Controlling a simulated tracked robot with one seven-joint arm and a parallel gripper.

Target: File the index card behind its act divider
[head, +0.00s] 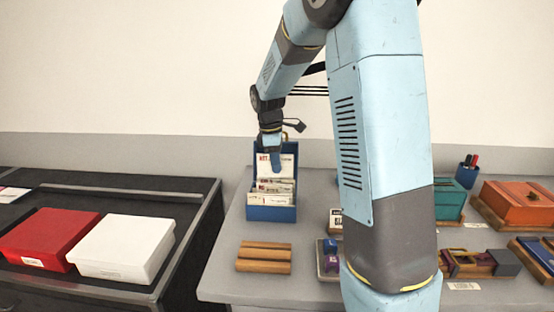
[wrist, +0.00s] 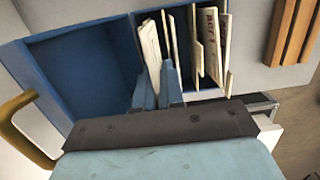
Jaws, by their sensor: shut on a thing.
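A blue card box (head: 272,213) stands with its lid up on the grey table in the head view. It holds upright cream cards and dividers; a divider (wrist: 211,45) with ACT lettering shows in the wrist view, right of my fingers. My gripper (head: 276,168) points down into the box from above. In the wrist view my gripper (wrist: 158,88) is shut on a pale index card (wrist: 149,45), which stands upright between the two blue fingers. The card's lower part is hidden, and I cannot tell whether it touches the box floor.
A brass-coloured loop (wrist: 22,122) is close to my wrist at the lid side. Red (head: 48,238) and white (head: 122,248) boxes stand on the left cart. My arm hides part of the table's middle.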

